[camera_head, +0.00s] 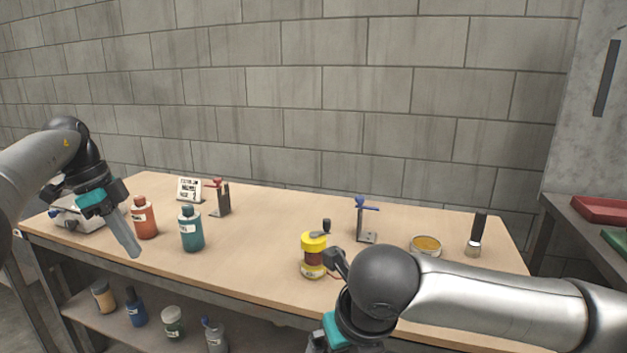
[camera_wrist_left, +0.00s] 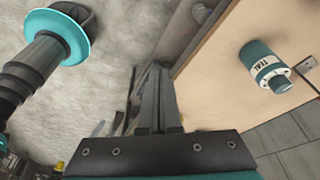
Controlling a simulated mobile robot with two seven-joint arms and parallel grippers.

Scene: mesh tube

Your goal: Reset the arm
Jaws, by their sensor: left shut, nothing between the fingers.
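My left gripper (camera_head: 135,250) hangs at the left over the front part of the table, pointing down. Its fingers are shut together with nothing between them, as the left wrist view (camera_wrist_left: 157,72) also shows. It is in front of an orange bottle (camera_head: 144,219) and left of a teal bottle (camera_head: 191,230), apart from the teal one. The teal bottle also shows in the left wrist view (camera_wrist_left: 262,66). My right arm comes in from the right across the table's front. Its fingers are below the picture edge.
On the wooden table (camera_head: 270,215) stand a yellow-and-brown tube (camera_head: 313,257), a blue-topped stand (camera_head: 364,222), a red-topped stand (camera_head: 221,198), a round dish (camera_head: 426,246), a brush (camera_head: 476,236) and a sign (camera_head: 189,189). Several bottles are on the shelf below. A wall is behind.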

